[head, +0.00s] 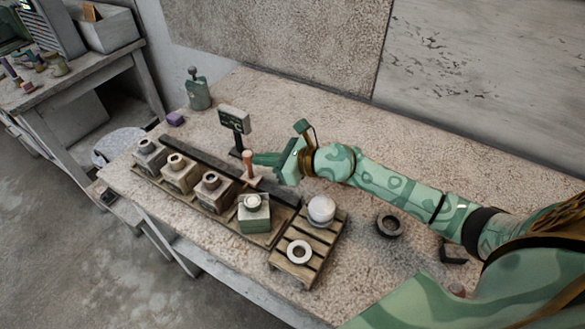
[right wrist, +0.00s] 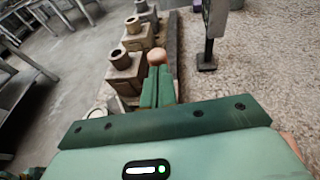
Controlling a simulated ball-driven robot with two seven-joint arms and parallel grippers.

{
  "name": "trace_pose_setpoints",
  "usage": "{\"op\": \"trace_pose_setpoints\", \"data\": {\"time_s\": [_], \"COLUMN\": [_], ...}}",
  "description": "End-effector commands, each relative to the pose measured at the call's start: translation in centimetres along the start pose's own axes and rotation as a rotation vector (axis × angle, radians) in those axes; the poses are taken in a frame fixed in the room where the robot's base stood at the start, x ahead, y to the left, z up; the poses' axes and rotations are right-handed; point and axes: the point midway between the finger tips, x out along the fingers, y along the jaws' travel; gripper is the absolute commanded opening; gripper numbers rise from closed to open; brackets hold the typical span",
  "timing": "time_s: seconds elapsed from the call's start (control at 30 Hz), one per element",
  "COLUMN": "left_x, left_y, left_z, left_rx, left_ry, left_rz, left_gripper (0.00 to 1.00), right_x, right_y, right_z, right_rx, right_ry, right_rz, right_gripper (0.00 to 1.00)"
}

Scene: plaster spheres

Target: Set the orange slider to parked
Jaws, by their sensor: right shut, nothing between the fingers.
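The orange slider (head: 248,167) is an upright peg with a rounded orange-tan top on a long dark rail (head: 203,162) behind a row of blocks. It stands part-way along the rail. My right gripper (head: 262,159) is shut and empty, with its green fingers right beside the slider's peg, on its right in the head view. In the right wrist view, the slider's round top (right wrist: 157,56) shows just beyond the closed fingertips (right wrist: 157,78). I cannot tell whether they touch. The fingers hide the lower peg there. My left gripper is out of view.
Several grey blocks with round collars (head: 212,190) line the rail's front, with a greenish block (head: 254,213) at the near end. A small sign (head: 234,120) stands behind. A slatted pallet (head: 312,262) holds a white sphere (head: 321,210) and ring (head: 299,251). The back right tabletop is clear.

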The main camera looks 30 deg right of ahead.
Motion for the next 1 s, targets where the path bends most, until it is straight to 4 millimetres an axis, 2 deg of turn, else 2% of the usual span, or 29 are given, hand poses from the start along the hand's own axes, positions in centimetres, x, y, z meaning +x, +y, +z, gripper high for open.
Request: {"op": "trace_pose_setpoints", "data": {"time_s": [0.03,0.2,0.4,0.6,1.0], "left_x": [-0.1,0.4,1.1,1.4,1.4], "left_y": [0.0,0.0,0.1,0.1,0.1], "left_z": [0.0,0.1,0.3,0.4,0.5], "left_rx": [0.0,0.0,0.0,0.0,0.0], "left_ry": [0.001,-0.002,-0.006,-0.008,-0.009], "left_rz": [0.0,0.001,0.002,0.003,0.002], "left_gripper": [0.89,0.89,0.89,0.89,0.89], "right_x": [1.4,5.6,9.1,10.7,10.9], "right_y": [-0.2,-0.9,-1.5,-1.8,-1.8], "right_z": [0.7,1.8,2.8,3.3,3.5], "right_rx": [0.0,0.0,0.001,0.0,0.0], "right_ry": [-0.005,-0.003,-0.001,0.0,0.0], "right_rz": [0.0,0.001,0.001,0.001,0.0], "right_gripper": [0.0,0.0,0.0,0.0,0.0]}}
